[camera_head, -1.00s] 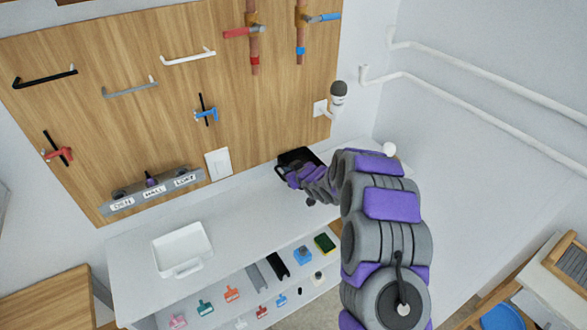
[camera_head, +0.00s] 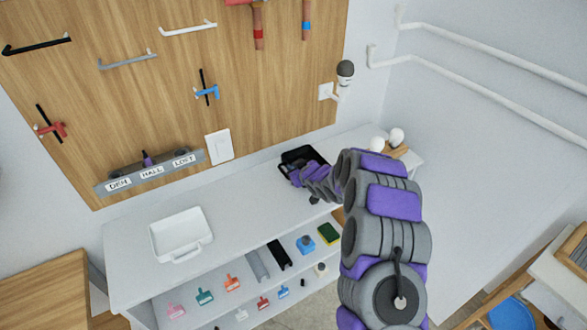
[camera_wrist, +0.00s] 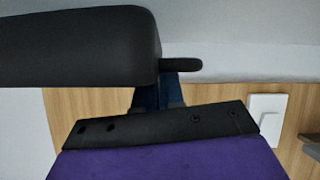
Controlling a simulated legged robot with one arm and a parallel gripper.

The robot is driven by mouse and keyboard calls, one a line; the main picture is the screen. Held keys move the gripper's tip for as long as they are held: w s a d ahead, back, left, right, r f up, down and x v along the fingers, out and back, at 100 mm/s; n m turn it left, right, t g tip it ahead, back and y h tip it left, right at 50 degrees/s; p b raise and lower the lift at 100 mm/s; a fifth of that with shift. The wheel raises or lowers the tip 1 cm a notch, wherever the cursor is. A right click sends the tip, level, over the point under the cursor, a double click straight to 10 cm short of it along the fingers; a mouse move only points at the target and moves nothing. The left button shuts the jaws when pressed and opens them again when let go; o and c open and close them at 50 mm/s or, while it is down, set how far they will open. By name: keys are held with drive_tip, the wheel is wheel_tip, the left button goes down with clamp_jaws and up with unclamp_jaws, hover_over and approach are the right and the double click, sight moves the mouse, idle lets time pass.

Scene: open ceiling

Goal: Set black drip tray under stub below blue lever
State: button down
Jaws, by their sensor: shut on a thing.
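The black drip tray (camera_head: 303,157) is at the back of the white counter, near the wooden panel, in the head view. My gripper (camera_head: 292,175) is at its near left side, shut on it; the arm hides part of the tray. I cannot tell whether the tray touches the counter. The copper stub with a blue band (camera_head: 306,22) hangs on the panel above the tray. Its blue lever is outside the current head view. In the wrist view, a black jaw pad (camera_wrist: 160,125) lies across the purple finger, and a large dark shape fills the upper left.
A red-banded copper stub (camera_head: 258,28) hangs to the left. A white tray (camera_head: 180,235) stands on the counter's left. A white switch (camera_head: 219,147) and a dark-capped wall fixture (camera_head: 344,70) flank the black tray. White bulbs (camera_head: 397,136) are right of my arm. The mid-counter is clear.

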drive_tip(key=shift+f, duration=0.6)
idle(0.4)
drive_tip(key=c, duration=1.2)
unclamp_jaws()
drive_tip(key=shift+o, duration=0.2)
drive_tip(key=shift+r, duration=0.1)
drive_tip(key=s+d+r+m+g+h+p, duration=0.15)
drive_tip(key=s+d+r, duration=0.4)
drive_tip(key=s, duration=0.55)
drive_tip(key=s+d+r+m+g+h+b, duration=0.1)
drive_tip(key=s+d+r+g+h, duration=0.35)
drive_tip(key=s, duration=0.65)
drive_tip(key=s+d+r+m+p, duration=0.1)
drive_tip(key=s+d+r+m, duration=0.1)
drive_tip(key=s+d+r, duration=0.7)
drive_tip(key=s+a+r+m+g, duration=0.1)
drive_tip(key=s+a+g, duration=0.1)
drive_tip(key=s, duration=1.2)
drive_tip(key=s+a+r+m+g, duration=0.1)
drive_tip(key=s+g, duration=0.3)
drive_tip(key=s, duration=1.1)
drive_tip(key=shift+a+r+m+g, duration=0.15)
drive_tip(key=shift+a+m+g, duration=0.2)
drive_tip(key=shift+m, duration=0.3)
